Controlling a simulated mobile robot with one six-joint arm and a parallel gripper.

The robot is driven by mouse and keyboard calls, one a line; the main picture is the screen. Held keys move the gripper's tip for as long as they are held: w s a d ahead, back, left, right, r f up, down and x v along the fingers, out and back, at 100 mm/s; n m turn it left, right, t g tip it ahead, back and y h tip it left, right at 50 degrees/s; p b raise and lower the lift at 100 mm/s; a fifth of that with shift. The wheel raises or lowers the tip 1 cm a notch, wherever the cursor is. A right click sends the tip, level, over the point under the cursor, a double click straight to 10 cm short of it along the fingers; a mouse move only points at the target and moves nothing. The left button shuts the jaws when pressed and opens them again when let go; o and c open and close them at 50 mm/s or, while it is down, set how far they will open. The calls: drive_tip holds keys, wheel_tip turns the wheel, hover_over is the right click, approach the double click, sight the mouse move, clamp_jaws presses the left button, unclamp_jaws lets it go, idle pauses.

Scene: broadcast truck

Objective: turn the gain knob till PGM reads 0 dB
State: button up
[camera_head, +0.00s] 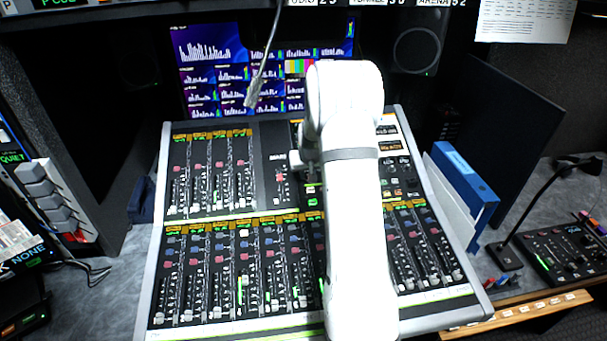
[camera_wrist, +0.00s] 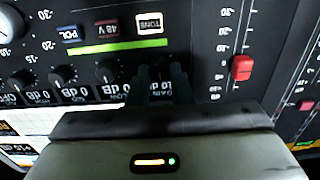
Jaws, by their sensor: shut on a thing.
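In the wrist view my gripper (camera_wrist: 162,84) has its two dark fingers shut on a small dark knob (camera_wrist: 160,71), the one at the right end of a row on the console. The knob sits just below a green strip and is mostly hidden between the fingers. In the head view my white arm hides much of the panel, and the gripper is a small pale part (camera_head: 305,162) over the centre section of the mixing console (camera_head: 158,225). No PGM reading is legible.
In the wrist view, several black knobs (camera_wrist: 108,71) with "0 dB" labels stand left of my fingers. A red fader cap (camera_wrist: 241,68) is close on the right. TONE, 48V and POL buttons lie above. A blue binder (camera_head: 465,180) stands right of the console.

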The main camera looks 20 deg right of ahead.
drive_tip(key=shift+a, duration=0.3)
clamp_jaws()
drive_tip(key=shift+d, duration=0.15)
drive_tip(key=shift+w+r, duration=0.15)
idle(0.6)
drive_tip(key=o, duration=0.8)
unclamp_jaws()
drive_tip(key=shift+o, duration=0.2)
drive_tip(key=shift+d, duration=0.1)
drive_tip(key=b+v, duration=0.1)
drive_tip(key=v, duration=0.6)
drive_tip(key=shift+s+r, duration=0.25)
drive_tip(key=shift+s, duration=0.05)
